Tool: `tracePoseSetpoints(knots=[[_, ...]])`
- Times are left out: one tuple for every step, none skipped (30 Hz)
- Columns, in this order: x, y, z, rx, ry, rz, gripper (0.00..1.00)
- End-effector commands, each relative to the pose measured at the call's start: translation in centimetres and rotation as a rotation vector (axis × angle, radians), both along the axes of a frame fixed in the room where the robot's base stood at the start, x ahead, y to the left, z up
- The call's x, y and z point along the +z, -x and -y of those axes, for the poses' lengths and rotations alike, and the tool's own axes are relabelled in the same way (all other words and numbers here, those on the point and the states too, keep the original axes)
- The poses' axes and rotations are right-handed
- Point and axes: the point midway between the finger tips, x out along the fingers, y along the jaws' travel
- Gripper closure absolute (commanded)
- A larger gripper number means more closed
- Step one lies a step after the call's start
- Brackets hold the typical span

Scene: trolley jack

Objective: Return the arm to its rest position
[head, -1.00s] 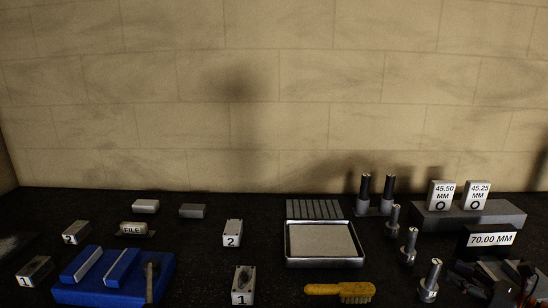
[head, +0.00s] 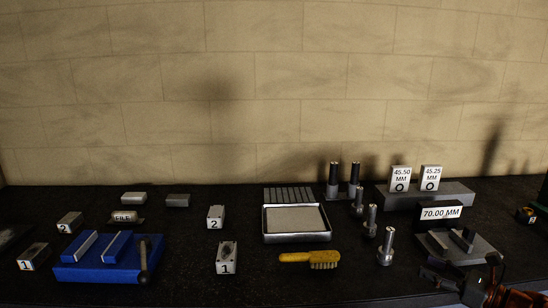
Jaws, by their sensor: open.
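My gripper (head: 455,282) is in the bottom right corner of the head view, dark and partly cut off by the frame edge, with orange parts of my arm beside it. Its jaws are open and I see nothing held in them. It is in front of a grey plate with dark blocks (head: 484,250), behind which a 70.00 MM sign (head: 440,212) stands. I cannot tell the gap between my gripper and the plate.
A metal tray (head: 296,238), yellow brush (head: 308,258) and several upright steel pins (head: 386,246) stand left of my arm. A blue block (head: 108,272) is far left. A grey block (head: 458,194) carries two size labels. A dark object (head: 527,214) is at the right edge.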

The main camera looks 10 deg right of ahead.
Motion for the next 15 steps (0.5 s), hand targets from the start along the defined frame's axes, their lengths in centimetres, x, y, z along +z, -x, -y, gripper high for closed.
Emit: tracePoseSetpoints(knots=[[0.2, -0.3, -1.2, 0.029, 0.017, 0.001, 0.52], [0.3, -0.4, -1.8, 0.044, 0.028, 0.000, 0.52], [0.4, -0.5, -2.6, 0.063, 0.042, 0.000, 0.52], [0.5, -0.6, -3.2, 0.080, 0.053, 0.000, 0.52], [0.6, -0.6, -3.9, 0.096, 0.063, 0.000, 0.52], [0.6, -0.7, -4.8, 0.118, 0.079, -0.001, 0.52], [0.7, -0.7, -5.5, 0.138, 0.093, -0.001, 0.52], [0.8, -0.7, -6.3, 0.157, 0.107, -0.001, 0.52], [0.9, -0.7, -7.3, 0.183, 0.125, 0.000, 0.52], [1.0, -0.7, -8.1, 0.204, 0.141, 0.000, 0.52], [1.1, -0.6, -8.9, 0.225, 0.158, 0.002, 0.52], [1.2, -0.6, -10.1, 0.258, 0.183, 0.004, 0.52], [1.3, -0.4, -11.0, 0.283, 0.203, 0.006, 0.52], [1.3, -0.3, -12.1, 0.312, 0.224, 0.008, 0.52], [1.4, -0.1, -13.5, 0.354, 0.255, 0.010, 0.52]])
